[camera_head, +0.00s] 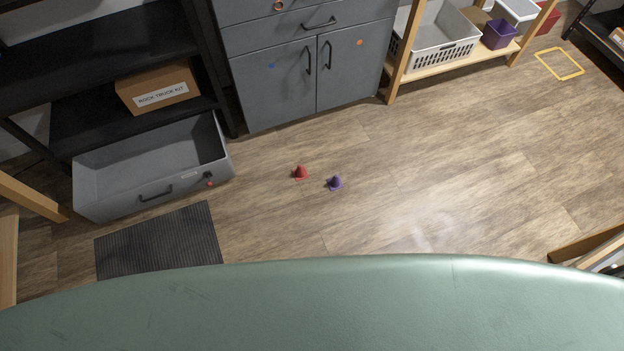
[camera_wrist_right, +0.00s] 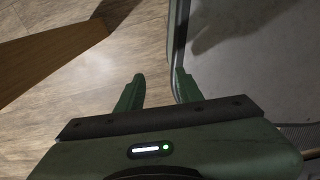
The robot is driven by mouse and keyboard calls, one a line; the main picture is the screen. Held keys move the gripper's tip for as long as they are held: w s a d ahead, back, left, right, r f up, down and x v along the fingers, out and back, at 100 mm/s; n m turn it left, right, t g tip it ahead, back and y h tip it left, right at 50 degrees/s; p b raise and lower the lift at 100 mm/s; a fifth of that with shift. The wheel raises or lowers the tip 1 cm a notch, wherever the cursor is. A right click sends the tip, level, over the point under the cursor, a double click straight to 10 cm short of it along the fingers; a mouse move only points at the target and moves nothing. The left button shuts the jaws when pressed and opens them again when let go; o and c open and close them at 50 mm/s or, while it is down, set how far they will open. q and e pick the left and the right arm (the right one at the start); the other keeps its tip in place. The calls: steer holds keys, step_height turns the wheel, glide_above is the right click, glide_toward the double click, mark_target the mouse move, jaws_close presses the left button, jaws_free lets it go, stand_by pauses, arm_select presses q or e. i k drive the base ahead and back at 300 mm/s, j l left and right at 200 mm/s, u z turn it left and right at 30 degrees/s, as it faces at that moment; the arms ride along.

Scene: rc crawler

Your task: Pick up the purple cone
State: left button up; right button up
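The purple cone (camera_head: 336,182) stands upright on the wooden floor near the middle of the head view. A red cone (camera_head: 301,172) stands just to its left, with a small gap between them. My right gripper (camera_wrist_right: 159,74) shows only in the right wrist view. Its two green fingers are apart, with no cone between them. The right finger is close to the edge of a grey panel (camera_wrist_right: 250,65); I cannot tell whether they touch. Neither cone shows in that view. My left gripper is in no view.
An open grey drawer (camera_head: 125,190) and a dark ribbed mat (camera_head: 160,243) are at the left. A grey cabinet (camera_head: 275,85) stands behind the cones. A wooden shelf (camera_head: 440,68) holds bins. Floor right of the cones is clear. A wooden beam (camera_wrist_right: 50,55) shows in the wrist view.

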mark_target(334, 183)
steer(key=i+l+u, duration=0.2)
steer(key=u, duration=0.15)
steer(key=i+l+u, duration=0.3)
steer(key=l+u, duration=0.35)
steer(key=i+j, duration=0.05)
steer(key=j, duration=0.05)
